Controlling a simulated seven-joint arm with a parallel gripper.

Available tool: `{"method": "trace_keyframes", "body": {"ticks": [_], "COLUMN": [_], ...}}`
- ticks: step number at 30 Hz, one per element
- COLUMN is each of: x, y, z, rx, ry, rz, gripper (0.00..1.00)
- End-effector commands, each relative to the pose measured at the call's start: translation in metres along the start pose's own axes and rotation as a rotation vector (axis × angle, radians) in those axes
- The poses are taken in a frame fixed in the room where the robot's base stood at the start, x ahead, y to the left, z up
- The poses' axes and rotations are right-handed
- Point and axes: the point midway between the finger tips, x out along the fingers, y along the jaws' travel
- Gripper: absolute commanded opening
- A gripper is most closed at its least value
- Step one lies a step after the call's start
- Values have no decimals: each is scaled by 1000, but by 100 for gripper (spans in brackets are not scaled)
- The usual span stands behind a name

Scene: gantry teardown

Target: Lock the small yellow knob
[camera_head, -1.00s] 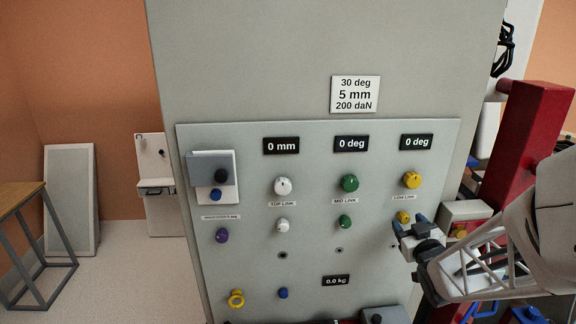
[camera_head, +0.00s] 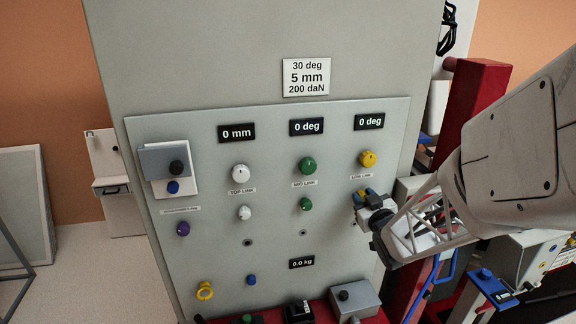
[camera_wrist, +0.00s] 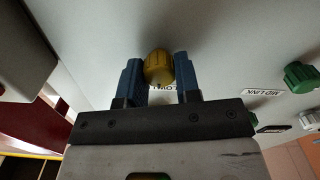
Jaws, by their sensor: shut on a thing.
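The small yellow knob (camera_wrist: 158,67) sits on the grey panel beside the LOW LINK label. In the wrist view it is between the two blue fingers of my gripper (camera_wrist: 158,75), which is shut on it. In the head view my gripper (camera_head: 365,197) is at the panel's right side, just below the large yellow knob (camera_head: 368,158), and its fingers mostly hide the small knob. The low link display (camera_head: 369,121) above reads 0 deg.
Green knobs (camera_head: 306,166) and white knobs (camera_head: 240,173) are to the left on the panel (camera_head: 270,225). A red post (camera_head: 470,110) stands right of the panel, close to my arm. A grey box (camera_head: 354,298) is below.

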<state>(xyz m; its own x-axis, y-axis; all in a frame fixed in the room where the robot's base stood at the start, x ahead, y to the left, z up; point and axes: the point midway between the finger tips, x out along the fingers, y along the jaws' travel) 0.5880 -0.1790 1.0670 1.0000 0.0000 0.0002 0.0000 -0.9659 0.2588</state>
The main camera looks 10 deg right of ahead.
Motion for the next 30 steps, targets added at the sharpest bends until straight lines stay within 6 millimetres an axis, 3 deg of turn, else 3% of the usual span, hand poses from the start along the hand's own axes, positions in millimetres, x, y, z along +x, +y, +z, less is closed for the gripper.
{"method": "trace_keyframes", "body": {"ticks": [14,30], "x": [0,0], "y": [0,-1], "z": [1,1], "rx": [-101,-544], "ry": [-1,-1], "rz": [0,0], "gripper": [7,7]}}
